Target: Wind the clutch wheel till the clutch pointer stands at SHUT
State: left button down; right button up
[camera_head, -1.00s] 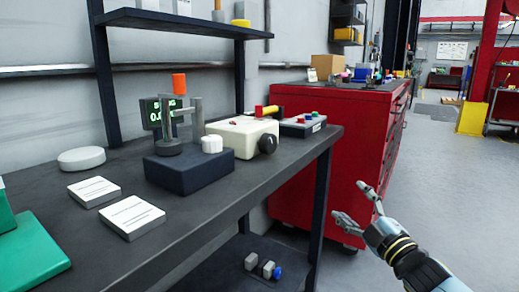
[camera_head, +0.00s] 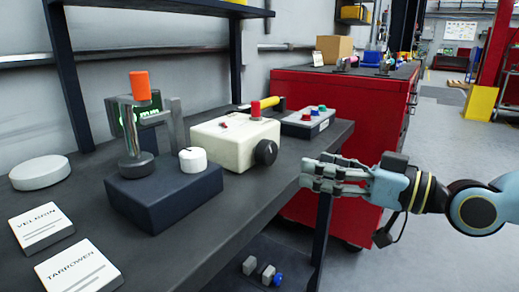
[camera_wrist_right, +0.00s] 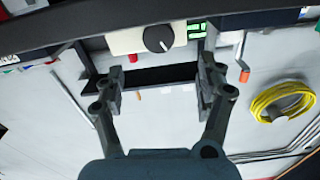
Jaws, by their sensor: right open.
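A cream box (camera_head: 218,138) stands on the bench with a black round knob (camera_head: 265,153) on its right face. The knob also shows in the right wrist view (camera_wrist_right: 158,38), with a pale line on its face. I cannot tell whether this knob is the clutch wheel, and I can read no SHUT mark. My right gripper (camera_head: 309,176) is right of the knob, near the bench's front edge, apart from it. In the right wrist view my right gripper (camera_wrist_right: 165,82) is open and empty between its fingers. My left gripper is not in view.
A dark blue block (camera_head: 165,195) with an orange-topped post (camera_head: 140,86) and a white knob (camera_head: 193,160) stands left of the cream box. A button box (camera_head: 308,122) stands behind right. Labelled cards (camera_head: 78,276) and a white disc (camera_head: 40,173) lie left. A red cabinet (camera_head: 345,105) stands beyond.

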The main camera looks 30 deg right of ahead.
aim_at(272, 154)
jog(key=b+x, duration=0.1)
jog(key=x, duration=0.1)
jog(key=b+x, duration=0.2)
jog(key=x, duration=0.1)
jog(key=shift+w+f, duration=0.25)
jog(key=shift+w, duration=0.1)
jog(key=x, duration=0.3)
jog(key=shift+w+r, duration=0.15)
jog(key=shift+w, duration=0.05)
jog(key=shift+w+a, duration=0.35)
jog(key=shift+w, duration=0.3)
jog(key=c, duration=1.2)
jog(key=shift+o, duration=0.2)
jog(key=m, duration=0.5)
